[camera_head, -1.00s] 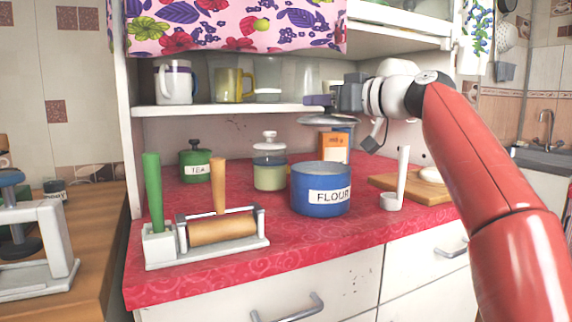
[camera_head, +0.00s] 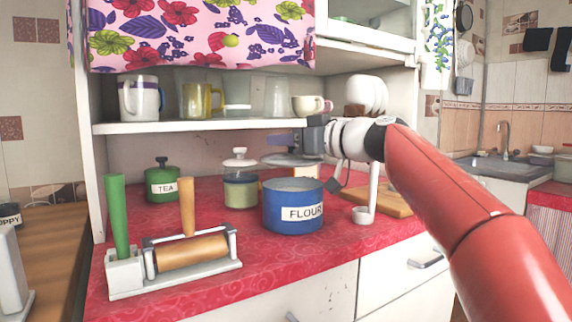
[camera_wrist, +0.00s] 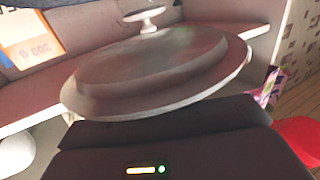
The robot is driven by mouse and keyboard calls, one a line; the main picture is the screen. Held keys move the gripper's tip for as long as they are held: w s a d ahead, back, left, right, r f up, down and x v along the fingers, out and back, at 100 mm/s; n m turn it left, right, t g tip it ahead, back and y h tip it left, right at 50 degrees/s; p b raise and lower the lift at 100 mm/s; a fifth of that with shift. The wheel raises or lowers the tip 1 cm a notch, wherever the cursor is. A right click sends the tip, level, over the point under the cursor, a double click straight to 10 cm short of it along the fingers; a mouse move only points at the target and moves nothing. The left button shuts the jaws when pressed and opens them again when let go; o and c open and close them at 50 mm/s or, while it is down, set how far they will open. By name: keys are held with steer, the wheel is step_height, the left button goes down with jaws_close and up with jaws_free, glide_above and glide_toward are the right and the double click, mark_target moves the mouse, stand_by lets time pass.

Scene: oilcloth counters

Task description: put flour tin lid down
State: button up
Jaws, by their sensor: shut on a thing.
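The flour tin lid (camera_head: 288,160) is a grey, low-domed disc. It hangs roughly level behind and above the flour tin (camera_head: 300,213), a blue open-topped tin with a FLOUR label. My gripper (camera_head: 300,137) is shut on the lid and sits just above it, below the shelf. The lid (camera_wrist: 155,75) fills the middle of the wrist view, beyond the dark gripper body. The exact finger contact is hidden. I cannot tell whether the lid touches anything under it.
A glass jar (camera_head: 240,191) and a green tea tin (camera_head: 162,185) stand left of the lid. A rolling pin rack (camera_head: 150,275) is at the front left. A white ladle (camera_head: 363,212) and wooden board (camera_head: 393,200) are to the right. The shelf (camera_head: 190,127) is overhead. The red counter's front is partly clear.

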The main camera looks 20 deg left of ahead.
mark_target(286, 162)
steer(key=shift+f+b, duration=0.7)
steer(key=shift+f, duration=1.6)
steer(key=o, duration=1)
steer(key=shift+f, duration=0.1)
